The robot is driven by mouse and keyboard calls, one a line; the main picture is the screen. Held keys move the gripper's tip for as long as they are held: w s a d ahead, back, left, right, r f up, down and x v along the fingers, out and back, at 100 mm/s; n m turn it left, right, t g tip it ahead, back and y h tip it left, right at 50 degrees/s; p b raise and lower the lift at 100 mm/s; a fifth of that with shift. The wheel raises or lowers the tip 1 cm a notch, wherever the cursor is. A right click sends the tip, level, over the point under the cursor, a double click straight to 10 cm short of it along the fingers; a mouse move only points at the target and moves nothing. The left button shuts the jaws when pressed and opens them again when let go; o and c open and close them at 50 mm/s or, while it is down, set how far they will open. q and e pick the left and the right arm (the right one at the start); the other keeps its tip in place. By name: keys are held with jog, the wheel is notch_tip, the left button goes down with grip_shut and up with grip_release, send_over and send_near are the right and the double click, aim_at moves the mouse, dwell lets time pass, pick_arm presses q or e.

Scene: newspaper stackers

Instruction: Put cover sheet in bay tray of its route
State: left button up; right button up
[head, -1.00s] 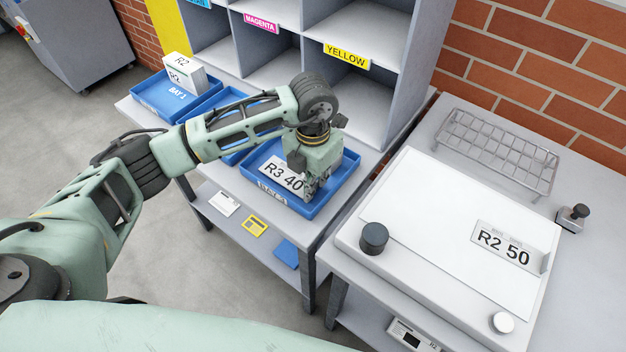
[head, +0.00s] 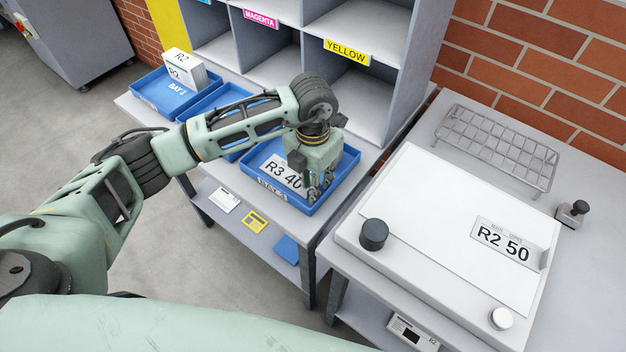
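A white cover sheet marked R3 40 (head: 281,174) lies in the right-hand blue bay tray (head: 268,196); the tray's front label is partly legible. My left gripper (head: 319,190) points down inside this tray at the sheet's right end, its fingers apart. The arm hides part of the sheet and tray. Another sheet marked R2 50 (head: 503,242) lies on the white board at the right. The left tray, marked BAY 1 (head: 150,98), holds a white stack marked R2 (head: 184,72). A middle blue tray (head: 213,106) is partly hidden by my arm. My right gripper is out of view.
Grey shelves with colour labels, including YELLOW (head: 347,51), rise behind the trays. The right table carries a white board (head: 430,215) with a dark knob (head: 374,234), a wire rack (head: 500,145) and a small stamp-like object (head: 573,213). Cards lie on the lower shelf.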

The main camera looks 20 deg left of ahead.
pick_arm(q)
notch_tip(320, 180, up, 12)
jog(key=b, duration=0.3)
jog(key=shift+r, duration=0.15)
